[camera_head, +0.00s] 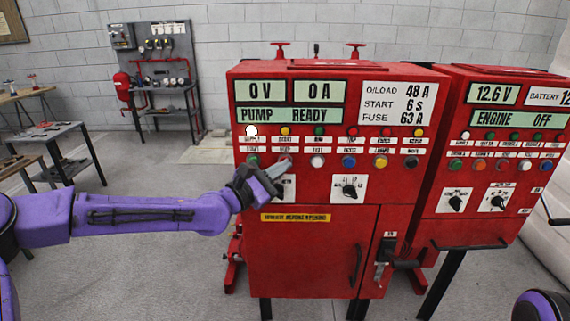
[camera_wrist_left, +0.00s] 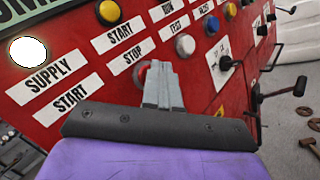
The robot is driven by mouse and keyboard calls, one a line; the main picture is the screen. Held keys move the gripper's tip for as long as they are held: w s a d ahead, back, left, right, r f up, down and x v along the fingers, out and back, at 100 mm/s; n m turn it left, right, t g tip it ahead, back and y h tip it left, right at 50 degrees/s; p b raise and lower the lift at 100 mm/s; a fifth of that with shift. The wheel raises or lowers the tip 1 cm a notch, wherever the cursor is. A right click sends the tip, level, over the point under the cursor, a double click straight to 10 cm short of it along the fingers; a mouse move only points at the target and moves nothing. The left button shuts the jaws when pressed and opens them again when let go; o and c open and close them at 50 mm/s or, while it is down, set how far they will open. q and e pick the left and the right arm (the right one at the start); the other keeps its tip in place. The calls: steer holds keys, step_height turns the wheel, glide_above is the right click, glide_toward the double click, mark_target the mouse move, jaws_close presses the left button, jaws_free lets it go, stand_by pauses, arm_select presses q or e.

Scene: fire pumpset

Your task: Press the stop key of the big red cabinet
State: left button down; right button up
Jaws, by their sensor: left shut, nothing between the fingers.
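The big red cabinet (camera_head: 340,225) stands in front of me, its panel reading 0 V, 0 A and PUMP READY. The red stop key (camera_head: 285,158) is in the lower key row, under the STOP label. My left gripper (camera_head: 278,168) is shut and empty, its fingertips just below and in front of this key. In the left wrist view, the shut fingers (camera_wrist_left: 162,82) overlap the red stop key (camera_wrist_left: 142,73), so only its left part shows. I cannot tell whether they touch. My right gripper is out of view.
A green key (camera_head: 253,160) and a white key (camera_head: 318,161) flank the stop key. A rotary switch (camera_head: 349,188) sits lower right. A second red cabinet (camera_head: 490,160) adjoins at right. Open floor (camera_head: 150,260) lies at left, with a grey table (camera_head: 50,142) further back.

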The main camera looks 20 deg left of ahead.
arm_select(q)
steer(key=shift+s+d, duration=0.2)
steer(key=shift+s, duration=0.6)
steer(key=s+p, duration=0.1)
steer(key=s, duration=0.1)
steer(key=s+d, duration=0.1)
steer(key=s, duration=0.1)
steer(key=shift+s+d+p, duration=0.2)
steer(key=shift+s+p, duration=0.15)
steer(key=shift+s, duration=0.05)
stand_by(0.4)
